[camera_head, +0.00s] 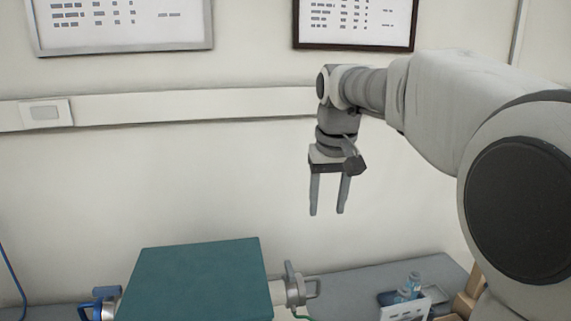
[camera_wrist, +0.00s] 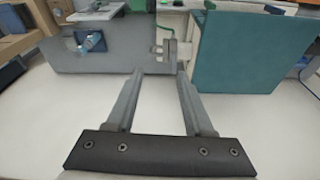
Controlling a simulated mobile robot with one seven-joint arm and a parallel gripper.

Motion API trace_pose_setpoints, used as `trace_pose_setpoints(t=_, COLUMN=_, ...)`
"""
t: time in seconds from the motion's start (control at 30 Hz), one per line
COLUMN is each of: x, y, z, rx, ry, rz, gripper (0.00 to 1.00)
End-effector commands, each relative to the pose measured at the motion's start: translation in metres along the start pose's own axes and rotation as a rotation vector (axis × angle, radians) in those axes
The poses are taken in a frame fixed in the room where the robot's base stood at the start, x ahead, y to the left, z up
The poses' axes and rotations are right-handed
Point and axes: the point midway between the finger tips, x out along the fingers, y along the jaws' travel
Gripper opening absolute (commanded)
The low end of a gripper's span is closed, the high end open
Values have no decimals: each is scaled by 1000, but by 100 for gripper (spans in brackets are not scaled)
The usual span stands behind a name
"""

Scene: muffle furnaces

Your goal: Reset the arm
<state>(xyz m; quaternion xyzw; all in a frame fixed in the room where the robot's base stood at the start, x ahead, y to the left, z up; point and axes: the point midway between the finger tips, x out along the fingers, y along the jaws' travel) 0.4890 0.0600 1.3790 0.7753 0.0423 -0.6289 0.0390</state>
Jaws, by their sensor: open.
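My gripper (camera_head: 327,212) hangs with its fingers pointing down, in front of the pale wall in the head view. It is above the level of the teal-topped box and to its right. The fingers are apart, with nothing between them. In the wrist view my gripper (camera_wrist: 160,72) also shows empty, its two fingers spread from a dark plate. My arm reaches in from the right side of the head view, bent down at the wrist.
A teal-topped box (camera_head: 195,280) with metal fittings stands on a grey bench (camera_head: 350,284); it is also in the wrist view (camera_wrist: 235,50). Small bottles (camera_head: 408,288) stand at the bench's right. Framed charts (camera_head: 125,22) and a wall rail (camera_head: 200,107) are behind.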

Motion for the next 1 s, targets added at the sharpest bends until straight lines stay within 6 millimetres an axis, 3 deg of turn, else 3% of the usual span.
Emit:
trace_pose_setpoints(t=0.2, x=-14, y=12, z=55, rx=25, ry=62, rz=7, gripper=52)
trace_pose_setpoints(t=0.47, x=-15, y=22, z=121, rx=53, ry=133, rz=15, gripper=52)
trace_pose_setpoints(t=0.8, x=10, y=30, z=209, rx=89, ry=226, rz=26, gripper=52)
trace_pose_setpoints(t=1.0, x=30, y=31, z=246, rx=104, ry=267, rz=31, gripper=52)
